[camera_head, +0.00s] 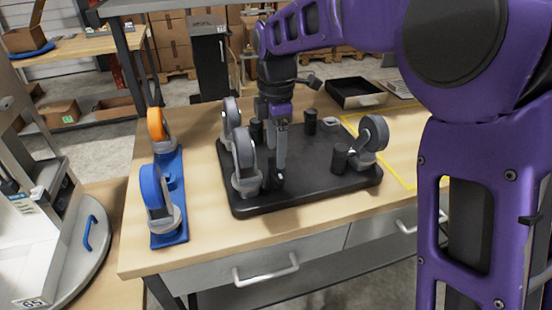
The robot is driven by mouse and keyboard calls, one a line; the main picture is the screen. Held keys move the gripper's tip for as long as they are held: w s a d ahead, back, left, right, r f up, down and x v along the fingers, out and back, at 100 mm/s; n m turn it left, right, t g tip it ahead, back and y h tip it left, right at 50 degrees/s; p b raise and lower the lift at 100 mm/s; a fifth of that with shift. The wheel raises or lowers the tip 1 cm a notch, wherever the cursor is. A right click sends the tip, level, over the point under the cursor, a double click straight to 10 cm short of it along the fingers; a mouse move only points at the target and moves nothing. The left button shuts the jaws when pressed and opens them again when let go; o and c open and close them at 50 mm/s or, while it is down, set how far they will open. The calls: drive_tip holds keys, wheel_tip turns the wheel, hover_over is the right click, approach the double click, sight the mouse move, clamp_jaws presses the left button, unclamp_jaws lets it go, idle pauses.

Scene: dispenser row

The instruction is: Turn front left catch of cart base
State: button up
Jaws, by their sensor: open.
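The cart base (300,190) is a black slab lying on the wooden table, with grey casters standing on it. The front left caster (243,162) stands at its near left corner, with a small dark part (274,181) beside it; I cannot tell for sure if that is the catch. My gripper (277,161) points down over the left part of the base, its long grey fingers just right of the front left caster. It is open. The near finger's tip is close to the dark part; whether they touch is unclear. The fingers hide part of the base behind them.
Another caster (372,134) stands at the right, one (231,113) at the back left. Black posts (340,158) rise from the base. A blue strip (171,236) holds an orange and a blue wheel at left. A black tray (356,92) lies behind.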

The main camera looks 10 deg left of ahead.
sight(277, 176)
drive_tip(key=shift+f, duration=1.3)
clamp_jaws()
